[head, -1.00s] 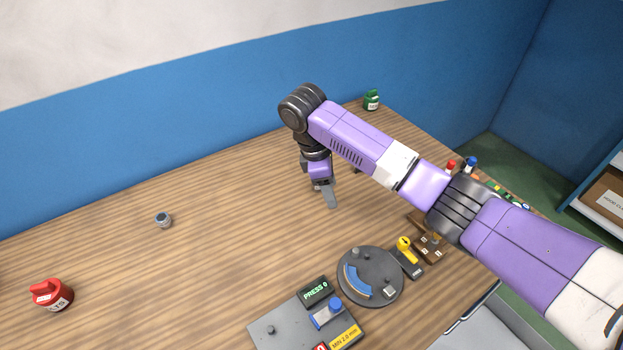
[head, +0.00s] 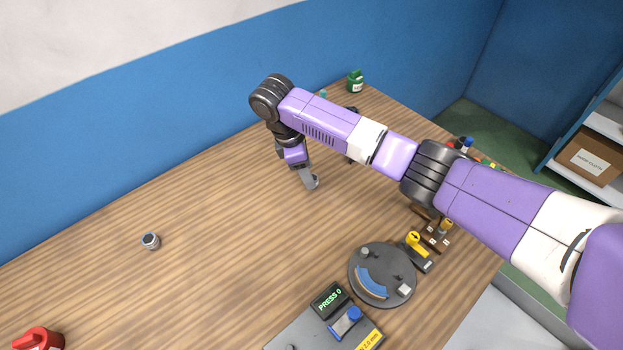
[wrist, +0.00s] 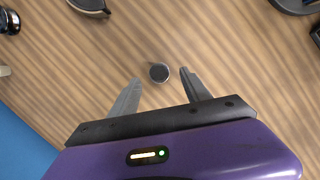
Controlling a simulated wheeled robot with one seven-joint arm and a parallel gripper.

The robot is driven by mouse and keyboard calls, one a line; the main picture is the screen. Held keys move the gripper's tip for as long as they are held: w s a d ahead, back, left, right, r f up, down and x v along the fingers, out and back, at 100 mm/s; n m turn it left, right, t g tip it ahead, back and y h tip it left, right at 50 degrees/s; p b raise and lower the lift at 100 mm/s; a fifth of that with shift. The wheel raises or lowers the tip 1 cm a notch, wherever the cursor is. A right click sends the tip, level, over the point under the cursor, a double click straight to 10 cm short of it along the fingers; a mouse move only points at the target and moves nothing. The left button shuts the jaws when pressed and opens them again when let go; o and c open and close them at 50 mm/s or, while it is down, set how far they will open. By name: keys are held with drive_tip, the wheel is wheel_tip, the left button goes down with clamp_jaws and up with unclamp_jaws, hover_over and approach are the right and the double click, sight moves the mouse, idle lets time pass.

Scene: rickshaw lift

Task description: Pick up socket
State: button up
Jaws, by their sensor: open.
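A small grey metal socket (head: 150,240) stands on the wooden table at the left of the head view, well apart from my gripper. My gripper (head: 312,184) points down over the middle of the table. In the wrist view my gripper (wrist: 157,85) is open and empty, its two fingers spread. A small round dark-topped piece (wrist: 159,72) stands on the wood between the fingertips, seen from above; it looks like a socket too. I cannot tell its height against the fingertips. In the head view the fingers hide most of that spot.
A green bottle (head: 355,83) is at the far end, a red one (head: 38,340) at lower left. The table's left half is mostly bare.

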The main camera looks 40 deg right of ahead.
drive_tip(key=shift+d+p+x, duration=0.2)
drive_tip(key=shift+p+x, duration=0.1)
drive_tip(key=shift+x, duration=1.65)
drive_tip(key=shift+r, duration=0.1)
clamp_jaws()
